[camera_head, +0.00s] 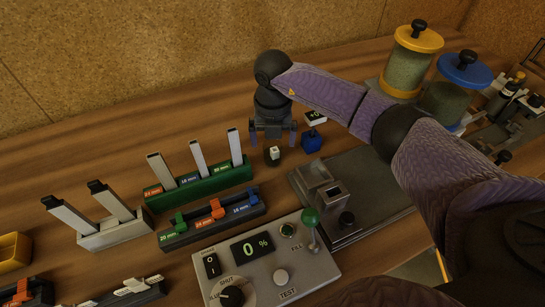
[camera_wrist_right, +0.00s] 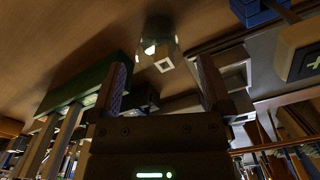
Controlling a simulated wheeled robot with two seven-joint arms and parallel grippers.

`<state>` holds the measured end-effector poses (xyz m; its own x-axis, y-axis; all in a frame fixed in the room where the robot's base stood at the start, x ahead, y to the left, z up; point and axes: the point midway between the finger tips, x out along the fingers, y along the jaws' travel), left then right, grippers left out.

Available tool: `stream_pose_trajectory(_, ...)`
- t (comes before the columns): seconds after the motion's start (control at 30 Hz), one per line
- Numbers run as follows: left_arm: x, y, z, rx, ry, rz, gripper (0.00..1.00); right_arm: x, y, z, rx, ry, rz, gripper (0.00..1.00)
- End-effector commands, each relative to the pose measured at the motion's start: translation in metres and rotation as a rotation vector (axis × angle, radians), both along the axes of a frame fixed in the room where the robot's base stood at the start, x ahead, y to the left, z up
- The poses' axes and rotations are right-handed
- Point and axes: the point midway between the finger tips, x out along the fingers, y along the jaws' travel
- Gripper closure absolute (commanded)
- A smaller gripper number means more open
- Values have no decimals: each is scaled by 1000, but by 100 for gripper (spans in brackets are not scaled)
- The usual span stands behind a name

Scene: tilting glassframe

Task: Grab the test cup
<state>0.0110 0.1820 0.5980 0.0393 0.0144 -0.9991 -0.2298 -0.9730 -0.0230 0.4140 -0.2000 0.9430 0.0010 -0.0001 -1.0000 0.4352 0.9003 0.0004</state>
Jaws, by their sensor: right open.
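The test cup appears to be the small clear vessel with a white square label (camera_wrist_right: 158,45) in the wrist view. It stands on the wooden table just beyond my right fingertips. In the head view, a small cup with a white mark (camera_head: 273,155) shows just below the right gripper (camera_head: 273,139). My right gripper is open, and its two fingers also show in the wrist view (camera_wrist_right: 163,78) with nothing between them. The cup lies roughly in line with the gap, apart from the fingers. My left gripper is not in view.
A green rack (camera_head: 204,187) with upright strips stands left of the cup. A blue block with a display (camera_head: 312,143) stands close on its right. A grey metal fixture (camera_head: 345,195) and a control box reading 0 % (camera_head: 265,262) lie nearer. Lidded jars (camera_head: 408,70) stand at upper right.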

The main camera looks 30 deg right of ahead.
Motion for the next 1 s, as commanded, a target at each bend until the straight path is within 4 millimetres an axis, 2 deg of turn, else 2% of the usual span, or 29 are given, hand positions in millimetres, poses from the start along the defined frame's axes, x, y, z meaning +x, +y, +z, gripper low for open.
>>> stream_pose_trajectory(0.03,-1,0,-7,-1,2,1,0,0,1,-15,0,5,-1,0)
stream_pose_trajectory(0.13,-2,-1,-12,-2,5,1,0,0,0,-32,0,4,0,0)
stream_pose_trajectory(0.33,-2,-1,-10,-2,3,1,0,1,0,-31,-1,0,1,0)
stream_pose_trajectory(0.8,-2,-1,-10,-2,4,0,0,1,0,-31,0,1,0,100)
stream_pose_trajectory(1.0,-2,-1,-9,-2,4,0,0,1,0,-30,0,0,0,100)
